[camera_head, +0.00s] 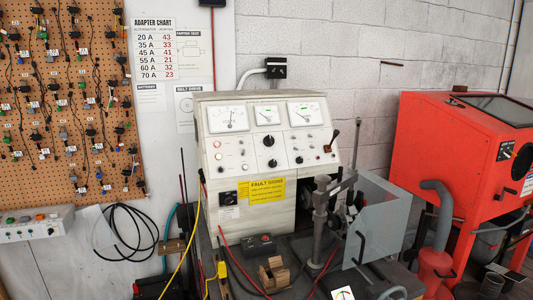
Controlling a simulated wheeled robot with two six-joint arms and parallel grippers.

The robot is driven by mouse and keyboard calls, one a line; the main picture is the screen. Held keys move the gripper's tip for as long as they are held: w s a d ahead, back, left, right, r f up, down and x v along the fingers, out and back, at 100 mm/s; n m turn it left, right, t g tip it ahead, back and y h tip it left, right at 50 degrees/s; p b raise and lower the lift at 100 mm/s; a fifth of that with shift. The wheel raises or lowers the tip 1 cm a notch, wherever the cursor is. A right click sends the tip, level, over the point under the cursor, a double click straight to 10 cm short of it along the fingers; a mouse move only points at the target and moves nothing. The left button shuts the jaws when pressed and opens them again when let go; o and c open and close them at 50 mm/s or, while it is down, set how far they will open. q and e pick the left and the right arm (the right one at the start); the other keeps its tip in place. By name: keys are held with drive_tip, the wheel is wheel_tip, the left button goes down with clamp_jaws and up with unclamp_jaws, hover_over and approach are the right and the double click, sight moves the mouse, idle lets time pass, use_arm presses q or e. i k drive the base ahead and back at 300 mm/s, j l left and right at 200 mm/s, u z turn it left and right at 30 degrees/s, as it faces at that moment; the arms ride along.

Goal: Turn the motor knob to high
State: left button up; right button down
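The grey-white test bench (257,150) stands against the wall in the middle of the view. Its front has a larger black knob (269,140) in the centre and a smaller black knob (273,163) below it. A black rotary switch (228,198) sits low on the left, beside the yellow fault label. The lettering is too small to tell which one is the motor knob or where it points. Neither of my grippers is in view.
A clamp column (320,212) and a clear guard (380,220) stand before the bench's right side. A red cabinet (450,150) is at right. Yellow (190,240) and red cables hang in front. A pegboard (65,100) fills the left.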

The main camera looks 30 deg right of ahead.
sight(272, 163)
drive_tip(key=k+l+z, duration=0.1)
drive_tip(key=l+z, duration=0.25)
drive_tip(key=l, duration=0.15)
drive_tip(key=l+z, duration=0.3)
drive_tip(key=l, duration=0.2)
drive_tip(key=l+z, duration=0.35)
drive_tip(key=l, duration=0.15)
